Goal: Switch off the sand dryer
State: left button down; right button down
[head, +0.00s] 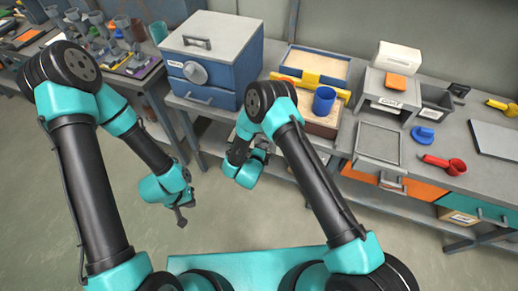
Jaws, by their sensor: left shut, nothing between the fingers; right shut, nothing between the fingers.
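A blue cabinet (233,73) with a grey lid stands on the bench left of centre. It has a lid handle, a large round grey knob (194,73) and a small label on its front; I cannot read the label. It may be the sand dryer, but I cannot tell for sure. The knob's setting is too small to tell. My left gripper (181,219) is shut and empty, pointing down over the floor in front of the bench, apart from the cabinet. My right gripper (262,153) is shut, small and partly hidden by my arm, below the bench's front edge.
A sand-coloured tray (318,66), a blue cup (324,100), a grey stand (375,94) with an orange block (396,82), a dark bin (436,99), a blue object (423,135) and a red scoop (445,164) crowd the bench. A cluttered table (100,90) stands left. The floor in front is clear.

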jog(key=shift+a, duration=0.1)
jog(key=r+v, duration=0.1)
jog(key=v, duration=1.2)
jog(key=shift+r, duration=0.35)
jog(key=shift+s, duration=0.15)
